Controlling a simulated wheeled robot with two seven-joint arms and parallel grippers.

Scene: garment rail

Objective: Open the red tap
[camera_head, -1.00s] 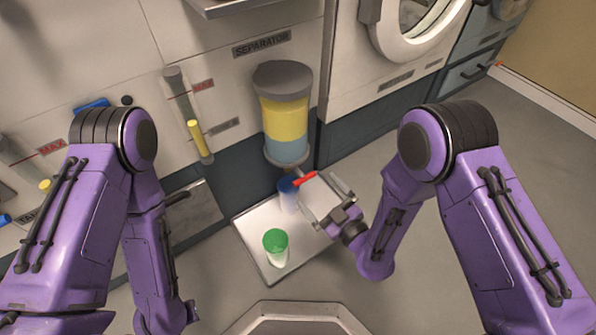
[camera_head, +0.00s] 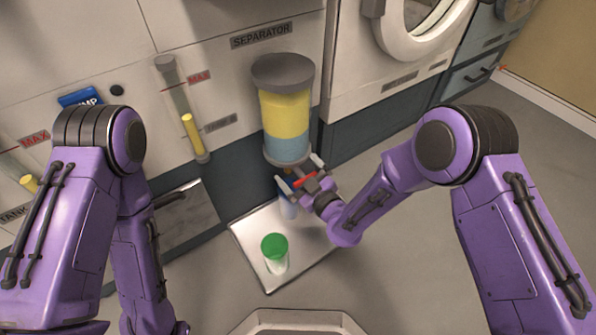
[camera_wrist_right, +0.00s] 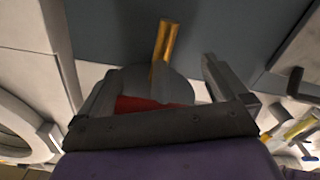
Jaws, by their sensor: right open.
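The red tap (camera_head: 305,180) sits under the separator (camera_head: 285,115), a clear cylinder with a yellow layer over a blue one. My right gripper (camera_head: 302,174) is open at the tap, with one finger on each side of the red handle. In the right wrist view the red handle (camera_wrist_right: 145,103) shows between the spread fingers, partly hidden by the gripper body. I cannot tell whether a finger touches it. My left arm hangs at the left; its gripper is out of view.
A pale tray (camera_head: 252,248) lies on the floor below the separator. On it stand a cup with a green top (camera_head: 275,252) and a blue-topped cup (camera_head: 288,205), partly hidden by my right gripper. Wall panels stand close behind. Floor to the right is clear.

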